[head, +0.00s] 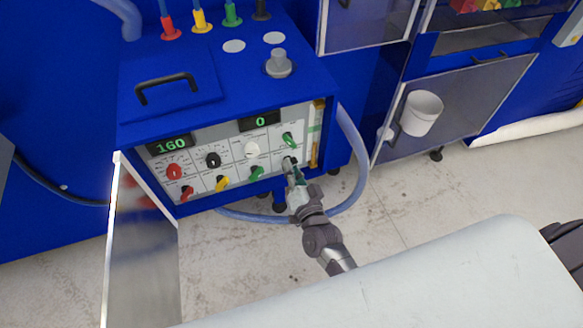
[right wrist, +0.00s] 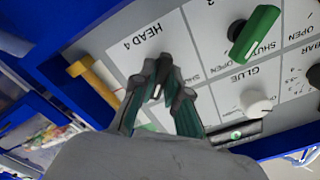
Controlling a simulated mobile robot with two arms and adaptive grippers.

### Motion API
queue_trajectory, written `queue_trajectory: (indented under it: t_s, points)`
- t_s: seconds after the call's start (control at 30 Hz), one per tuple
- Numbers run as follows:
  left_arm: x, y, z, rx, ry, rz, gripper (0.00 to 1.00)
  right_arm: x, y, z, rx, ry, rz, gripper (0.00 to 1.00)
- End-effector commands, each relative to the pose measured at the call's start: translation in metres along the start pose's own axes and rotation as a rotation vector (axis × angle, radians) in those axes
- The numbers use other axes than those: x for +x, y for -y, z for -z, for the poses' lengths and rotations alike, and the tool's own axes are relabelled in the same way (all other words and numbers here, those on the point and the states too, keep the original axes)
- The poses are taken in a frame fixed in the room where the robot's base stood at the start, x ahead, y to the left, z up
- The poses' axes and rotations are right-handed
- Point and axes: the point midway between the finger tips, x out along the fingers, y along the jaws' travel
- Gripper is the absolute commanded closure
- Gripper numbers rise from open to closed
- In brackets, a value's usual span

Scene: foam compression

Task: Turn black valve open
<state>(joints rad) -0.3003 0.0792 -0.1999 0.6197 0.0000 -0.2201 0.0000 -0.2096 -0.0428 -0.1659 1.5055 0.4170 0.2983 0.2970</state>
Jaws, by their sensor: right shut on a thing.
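The control panel (head: 205,156) on the blue machine carries rows of knobs and valves. My right gripper (head: 291,166) reaches the panel's lower right position. In the right wrist view its fingers (right wrist: 163,82) are closed together just below the upside-down "HEAD 4" label. My left gripper is not in view.
A green valve (head: 256,173) sits left of my gripper, and another green valve (head: 288,140) is just above it. A yellow bar (head: 316,132) stands at the panel's right edge. A blue hose (head: 356,150) loops beside the machine. An open metal door (head: 142,250) stands at left.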

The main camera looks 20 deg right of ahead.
Motion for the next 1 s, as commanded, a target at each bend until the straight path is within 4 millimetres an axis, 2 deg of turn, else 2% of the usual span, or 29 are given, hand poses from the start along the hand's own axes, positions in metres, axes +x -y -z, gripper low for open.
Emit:
queue_trajectory:
  t_s: [0.57, 0.6, 0.7, 1.0]
  points:
    - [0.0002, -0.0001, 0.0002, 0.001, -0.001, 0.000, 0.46, 0.0009, 0.0012, 0.0014, 0.031, -0.003, 0.002, 1.00]
    - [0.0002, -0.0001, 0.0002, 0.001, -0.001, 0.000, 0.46, 0.0009, 0.0012, 0.0014, 0.031, -0.003, 0.002, 0.80]
    - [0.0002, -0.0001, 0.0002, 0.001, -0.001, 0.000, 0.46, 0.0007, 0.0010, 0.0011, 0.030, -0.003, 0.002, 0.63]
    - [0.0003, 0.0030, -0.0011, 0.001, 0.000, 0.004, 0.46, -0.0004, 0.0003, 0.0003, 0.028, -0.001, 0.001, 0.61]
